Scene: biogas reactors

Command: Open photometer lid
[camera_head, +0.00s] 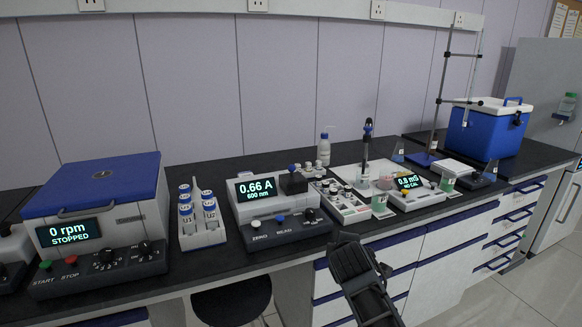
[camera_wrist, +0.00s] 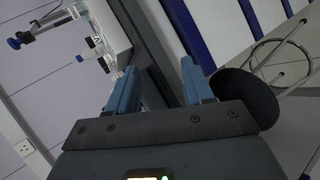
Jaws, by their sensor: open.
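The photometer (camera_head: 262,218) is a white and dark bench unit in the head view, with a lit display reading 0.66 A, 600 nm. Its lid (camera_head: 293,183) looks like the small black block with a blue knob at the right of the display, and it appears shut. My gripper (camera_head: 366,256) is in front of the bench, right of the photometer and apart from it. The wrist view shows my gripper (camera_wrist: 160,88) open, with nothing between its two blue fingers. I cannot surely make out the photometer in the wrist view.
A centrifuge (camera_head: 100,200) and a rack of capped tubes (camera_head: 202,235) stand left of the photometer. A vial tray (camera_head: 345,208) and a second meter (camera_head: 412,198) stand to its right. A blue cool box (camera_head: 485,135) is farther right. A dark stool (camera_head: 232,302) is below the bench.

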